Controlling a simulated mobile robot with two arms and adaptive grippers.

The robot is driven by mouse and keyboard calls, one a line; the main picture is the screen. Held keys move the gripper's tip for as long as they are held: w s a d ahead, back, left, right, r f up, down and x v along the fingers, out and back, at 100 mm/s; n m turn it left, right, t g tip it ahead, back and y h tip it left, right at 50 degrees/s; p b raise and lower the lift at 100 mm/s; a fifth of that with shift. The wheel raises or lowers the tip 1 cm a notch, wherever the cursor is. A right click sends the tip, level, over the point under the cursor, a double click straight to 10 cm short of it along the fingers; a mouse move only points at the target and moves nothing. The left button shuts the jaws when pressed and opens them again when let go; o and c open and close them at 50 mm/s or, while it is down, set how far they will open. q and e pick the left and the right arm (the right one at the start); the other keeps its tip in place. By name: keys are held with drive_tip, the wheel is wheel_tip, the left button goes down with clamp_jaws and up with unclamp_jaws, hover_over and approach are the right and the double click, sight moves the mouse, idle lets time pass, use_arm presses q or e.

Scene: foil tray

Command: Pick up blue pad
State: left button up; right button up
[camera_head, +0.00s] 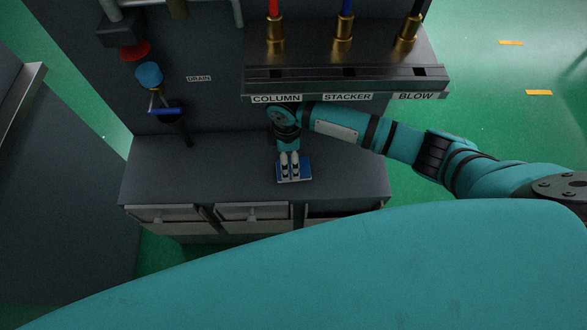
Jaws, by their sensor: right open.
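The blue pad (304,172) is a small flat blue piece on the dark grey counter (225,172), near its front edge. My right gripper (290,176) points down at the pad, and its light fingers overlap the pad in the picture. The fingers are apart, so the gripper is open. I cannot tell whether the fingertips touch the pad. They hide the middle of it. My left gripper is not in view.
A shelf labelled COLUMN, STACKER and BLOW (346,97) overhangs the counter behind my right arm. A blue-handled valve (166,110) and a drain sign (199,78) are on the left. Drawers (252,212) line the counter front. The counter's left part is clear.

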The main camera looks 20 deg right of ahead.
wheel_tip(320, 180, down, 6)
drive_tip(key=shift+r+b, duration=0.15)
drive_tip(key=shift+b, duration=0.2)
drive_tip(key=shift+f, duration=0.45)
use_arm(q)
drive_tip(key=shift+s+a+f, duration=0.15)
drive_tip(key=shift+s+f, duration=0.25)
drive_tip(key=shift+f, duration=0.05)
use_arm(e)
drive_tip(key=c, duration=1.3)
drive_tip(key=shift+r, duration=0.1)
drive_tip(key=shift+r, duration=0.45)
drive_tip(key=r, duration=0.2)
drive_tip(key=shift+s+d+r+p, duration=0.25)
drive_tip(key=shift+s+r+p, duration=0.1)
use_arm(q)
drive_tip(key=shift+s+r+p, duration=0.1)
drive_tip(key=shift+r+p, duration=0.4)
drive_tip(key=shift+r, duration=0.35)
use_arm(e)
drive_tip(key=s+d, duration=0.2)
drive_tip(key=s, duration=0.2)
drive_tip(key=s+d+r, duration=0.1)
drive_tip(key=s+d, duration=0.2)
drive_tip(key=s, duration=0.1)
drive_tip(key=s+d, duration=0.3)
drive_tip(key=s, duration=0.1)
drive_tip(key=shift+s+d+r, duration=0.15)
drive_tip(key=shift+s, duration=0.2)
